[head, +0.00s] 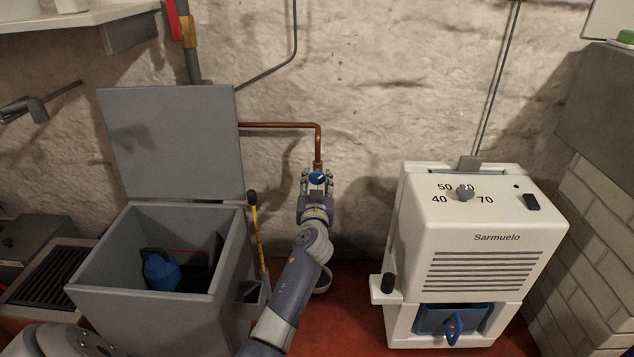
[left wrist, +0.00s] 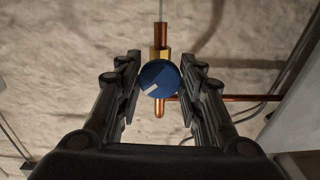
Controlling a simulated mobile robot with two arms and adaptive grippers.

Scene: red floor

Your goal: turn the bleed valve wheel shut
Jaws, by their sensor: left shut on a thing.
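The bleed valve wheel (head: 317,178) is a small round blue knob with a white mark, at the lower end of a copper pipe (head: 318,145) on the wall. In the left wrist view the wheel (left wrist: 159,77) sits between the two fingers, in front of a brass valve body (left wrist: 160,55). Its white mark points to the lower left there. My left gripper (head: 317,182) is shut on the wheel, one finger on each side; it also shows in the left wrist view (left wrist: 160,82). My right gripper is not in view.
An open grey box (head: 100,262) holding a blue object (head: 160,270) stands left of my left arm.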

